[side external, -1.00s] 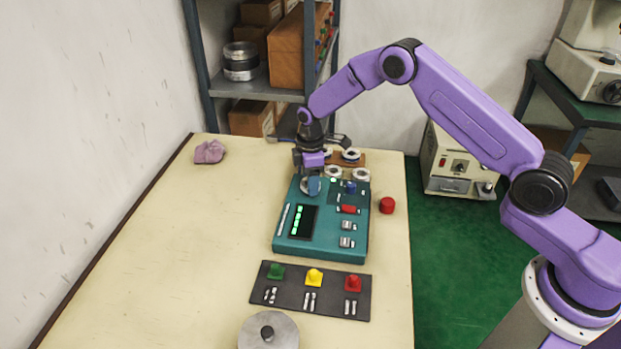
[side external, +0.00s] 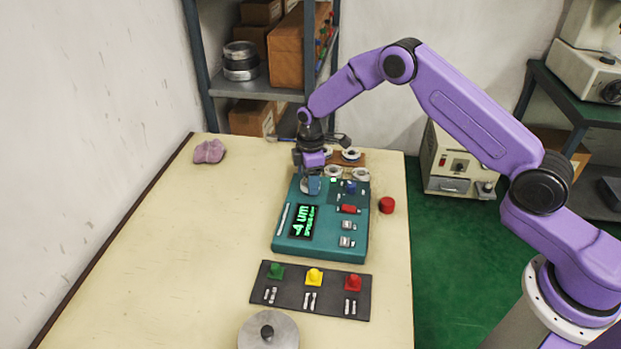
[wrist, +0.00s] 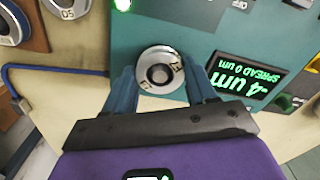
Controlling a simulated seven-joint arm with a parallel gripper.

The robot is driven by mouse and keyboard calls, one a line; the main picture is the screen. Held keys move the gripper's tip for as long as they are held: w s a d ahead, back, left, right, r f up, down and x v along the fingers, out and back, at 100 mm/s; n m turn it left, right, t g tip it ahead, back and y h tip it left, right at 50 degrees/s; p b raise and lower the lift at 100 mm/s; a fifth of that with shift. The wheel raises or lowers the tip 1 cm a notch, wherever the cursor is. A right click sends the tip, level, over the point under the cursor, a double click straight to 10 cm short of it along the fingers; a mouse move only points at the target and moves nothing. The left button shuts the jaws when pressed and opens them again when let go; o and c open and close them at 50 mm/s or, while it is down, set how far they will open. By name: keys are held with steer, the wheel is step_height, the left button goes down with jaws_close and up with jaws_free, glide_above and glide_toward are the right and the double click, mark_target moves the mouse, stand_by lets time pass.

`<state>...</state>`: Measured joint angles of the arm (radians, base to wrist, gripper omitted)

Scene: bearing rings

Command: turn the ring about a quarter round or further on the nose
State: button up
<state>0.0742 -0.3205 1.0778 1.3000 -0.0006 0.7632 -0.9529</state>
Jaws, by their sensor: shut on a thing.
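The ring (wrist: 161,53) is a bright metal band with dark markings on its face. It sits around the nose (wrist: 159,74), a round stub with a dark centre, on the teal gauge box (side external: 290,247). My gripper (wrist: 160,80) is shut on the ring, with one blue-grey finger on each side of it. In the side external view my gripper (side external: 311,184) points down at the back left of the box and hides most of the ring. The lit display (side external: 302,222) shows "-4 um"; in the wrist view the display (wrist: 243,80) also shows "SPREAD 0 um".
Several other rings stand on a brown rack (side external: 377,158) behind the box. A red button (side external: 387,205) is to the right. A dark panel (side external: 290,299) with green, yellow and red pegs and a metal disc (side external: 285,335) are in front. The left tabletop is clear apart from a purple cloth (side external: 209,151).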

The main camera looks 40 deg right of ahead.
steer(key=shift+f+n, duration=0.1)
steer(key=shift+n, duration=1)
steer(key=shift+d+f+n, duration=0.1)
steer(key=shift+d+n, duration=0.05)
steer(key=shift+n, duration=1.15)
steer(key=shift+s, duration=0.1)
steer(key=shift+f+n, duration=0.1)
steer(key=shift+n, duration=1.2)
steer(key=shift+s, duration=0.1)
steer(key=n, duration=0.2)
steer(key=shift+n, duration=0.3)
